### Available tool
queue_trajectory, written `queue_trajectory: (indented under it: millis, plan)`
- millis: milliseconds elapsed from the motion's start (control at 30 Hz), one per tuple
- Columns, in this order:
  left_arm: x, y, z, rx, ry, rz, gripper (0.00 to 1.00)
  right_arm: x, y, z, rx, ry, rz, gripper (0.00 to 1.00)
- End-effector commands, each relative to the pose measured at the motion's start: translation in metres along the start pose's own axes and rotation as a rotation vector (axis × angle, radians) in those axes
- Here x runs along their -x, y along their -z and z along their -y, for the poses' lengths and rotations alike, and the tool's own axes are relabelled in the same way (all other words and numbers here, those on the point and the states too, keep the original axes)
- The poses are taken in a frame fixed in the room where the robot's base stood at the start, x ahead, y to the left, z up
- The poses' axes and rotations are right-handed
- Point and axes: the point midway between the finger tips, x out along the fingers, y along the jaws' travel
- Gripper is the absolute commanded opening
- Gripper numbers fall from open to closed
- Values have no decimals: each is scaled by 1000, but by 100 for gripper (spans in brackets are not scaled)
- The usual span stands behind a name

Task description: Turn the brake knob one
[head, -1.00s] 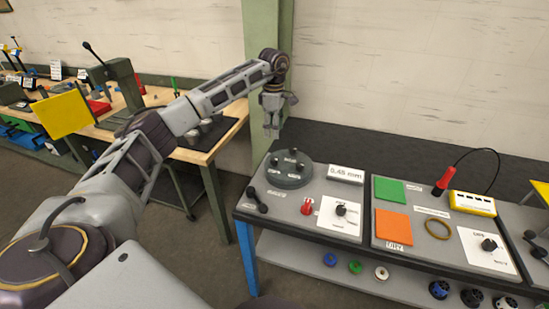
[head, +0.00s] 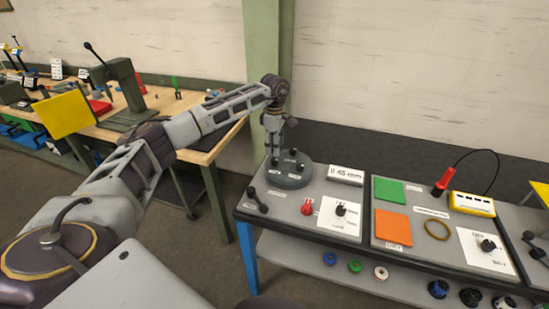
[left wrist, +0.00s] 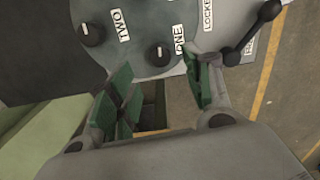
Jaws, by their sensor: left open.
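The brake knob one (left wrist: 160,55) is a black knob with a white line, beside the label ONE on a grey-green round disc (left wrist: 150,20). The disc (head: 286,181) lies on the left end of the grey bench in the head view. Knob two (left wrist: 92,34) is further left in the left wrist view. My left gripper (head: 272,150) points down over the disc's left part. In the left wrist view, its green-padded fingers (left wrist: 162,82) are apart and empty, with knob one showing between and just beyond the tips. I cannot tell the exact height gap. My right gripper is not in view.
A black lever (head: 257,200) stands close to the disc, beside the LOCKED label. A red knob (head: 307,207), a dial panel (head: 340,214) and a display block (head: 345,175) are to the right. A green post (head: 265,70) stands behind.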

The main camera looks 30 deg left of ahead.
Motion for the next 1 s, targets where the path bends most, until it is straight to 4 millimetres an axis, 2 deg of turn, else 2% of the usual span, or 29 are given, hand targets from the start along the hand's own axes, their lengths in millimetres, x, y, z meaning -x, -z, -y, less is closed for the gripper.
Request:
queue_trajectory:
  millis: [300,500,933,1000]
  plan:
    - [-42,0,1,0,3,-1,51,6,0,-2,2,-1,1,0]
    - [-59,0,0,0,2,0,51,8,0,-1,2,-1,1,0]
    - [-65,0,0,-1,1,0,51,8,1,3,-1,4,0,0]
    - [-65,0,0,-1,1,0,43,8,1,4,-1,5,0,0]
